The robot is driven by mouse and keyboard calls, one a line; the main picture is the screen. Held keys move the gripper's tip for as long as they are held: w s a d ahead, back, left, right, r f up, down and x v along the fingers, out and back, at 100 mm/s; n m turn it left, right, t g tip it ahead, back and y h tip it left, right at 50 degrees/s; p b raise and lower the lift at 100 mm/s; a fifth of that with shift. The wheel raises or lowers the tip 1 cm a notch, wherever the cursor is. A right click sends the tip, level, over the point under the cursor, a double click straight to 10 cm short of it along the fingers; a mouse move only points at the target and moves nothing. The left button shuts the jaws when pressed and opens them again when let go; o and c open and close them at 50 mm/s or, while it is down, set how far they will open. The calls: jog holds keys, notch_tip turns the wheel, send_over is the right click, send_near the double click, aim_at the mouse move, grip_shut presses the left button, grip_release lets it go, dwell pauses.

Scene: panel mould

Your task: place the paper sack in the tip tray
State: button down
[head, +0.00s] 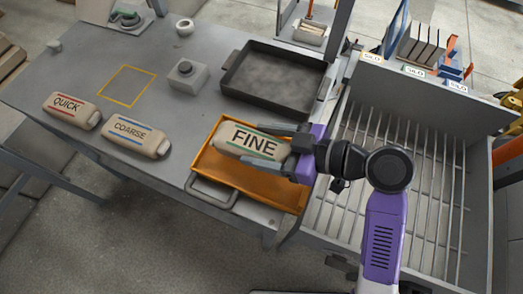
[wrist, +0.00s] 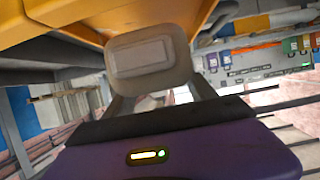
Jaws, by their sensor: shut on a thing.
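A pale paper sack marked FINE (head: 240,137) is held lengthwise between the fingers of my gripper (head: 259,146). It lies over the orange tray with a grey handle (head: 218,178). I cannot tell whether the sack touches the tray floor. In the wrist view the near end of the sack (wrist: 150,57) shows between my fingers, with the orange tray (wrist: 60,22) beyond it. Two similar sacks, marked QUICK (head: 71,110) and COARSE (head: 134,138), lie on the bench to the left.
A dark metal tray (head: 233,77) lies behind the orange one. A grey block with a black knob (head: 185,76) and a yellow outlined square (head: 126,86) are on the grey bench. A barred grate (head: 425,190) with a raised back wall is at the right.

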jog(key=shift+f, duration=2.15)
jog(key=shift+f, duration=0.15)
jog(key=shift+c, duration=1.4)
grip_release()
jog(key=b+v, duration=0.1)
jog(key=v, duration=1.1)
